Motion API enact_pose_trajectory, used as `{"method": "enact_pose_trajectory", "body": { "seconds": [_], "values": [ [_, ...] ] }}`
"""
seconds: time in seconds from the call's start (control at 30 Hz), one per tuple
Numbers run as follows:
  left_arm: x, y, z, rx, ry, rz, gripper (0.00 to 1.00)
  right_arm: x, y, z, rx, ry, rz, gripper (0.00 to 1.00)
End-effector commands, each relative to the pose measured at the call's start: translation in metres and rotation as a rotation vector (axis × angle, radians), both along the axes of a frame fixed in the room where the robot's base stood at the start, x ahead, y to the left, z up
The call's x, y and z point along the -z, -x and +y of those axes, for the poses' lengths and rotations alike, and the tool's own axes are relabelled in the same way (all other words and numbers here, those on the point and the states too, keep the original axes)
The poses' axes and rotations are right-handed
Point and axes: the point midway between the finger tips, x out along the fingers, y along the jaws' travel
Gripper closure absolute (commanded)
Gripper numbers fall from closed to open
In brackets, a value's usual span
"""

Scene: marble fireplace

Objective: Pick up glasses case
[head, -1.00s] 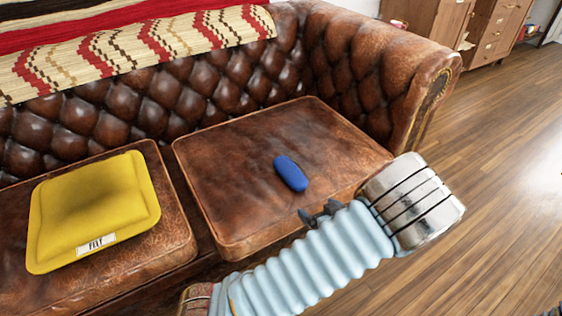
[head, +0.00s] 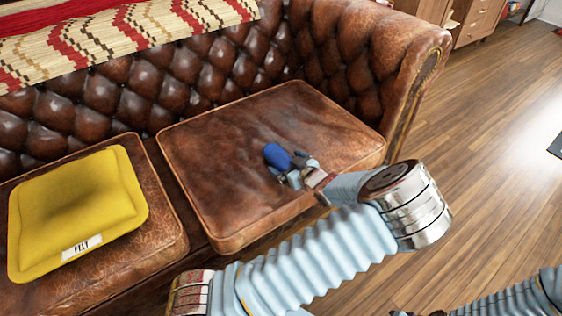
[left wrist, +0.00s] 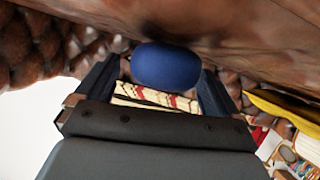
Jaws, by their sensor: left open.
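The blue glasses case (head: 276,155) lies on the right brown leather seat cushion (head: 220,150). My left gripper (head: 291,168) is just in front of it, low over the cushion, and partly covers its near end. In the left wrist view the case (left wrist: 166,66) shows between the two spread fingers of my left gripper (left wrist: 157,88). That gripper is open, with gaps visible beside the case. I cannot tell whether a finger touches it. My right arm shows at the bottom right of the head view, with only dark tips of its gripper (head: 425,313) at the edge.
A yellow felt cushion (head: 76,212) lies on the left seat cushion. The tufted sofa back (head: 130,85) and the sofa arm (head: 405,60) rise behind and to the right. A striped blanket (head: 110,40) hangs over the back.

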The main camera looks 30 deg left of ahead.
Motion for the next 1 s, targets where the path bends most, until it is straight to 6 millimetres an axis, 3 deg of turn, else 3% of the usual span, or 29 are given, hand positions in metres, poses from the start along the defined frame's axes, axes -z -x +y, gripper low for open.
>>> {"method": "enact_pose_trajectory", "body": {
  "seconds": [0.13, 0.37, 0.73, 1.0],
  "values": [
    [0.0068, -0.0062, 0.0129, 0.001, 0.000, 0.000, 0.04, 0.0028, -0.0004, -0.0009, 0.001, 0.001, 0.000, 0.57],
    [0.0068, -0.0068, 0.0139, 0.002, 0.001, 0.000, 0.04, 0.0024, -0.0004, -0.0010, 0.001, 0.001, 0.000, 0.57],
    [0.0068, -0.0067, 0.0137, 0.002, 0.002, 0.000, 0.61, 0.0023, -0.0005, -0.0009, 0.001, 0.001, 0.000, 0.57],
    [0.0055, -0.0066, 0.0136, 0.002, 0.001, -0.001, 0.64, 0.0020, -0.0004, -0.0008, 0.001, 0.001, 0.000, 0.57]
  ]
}}
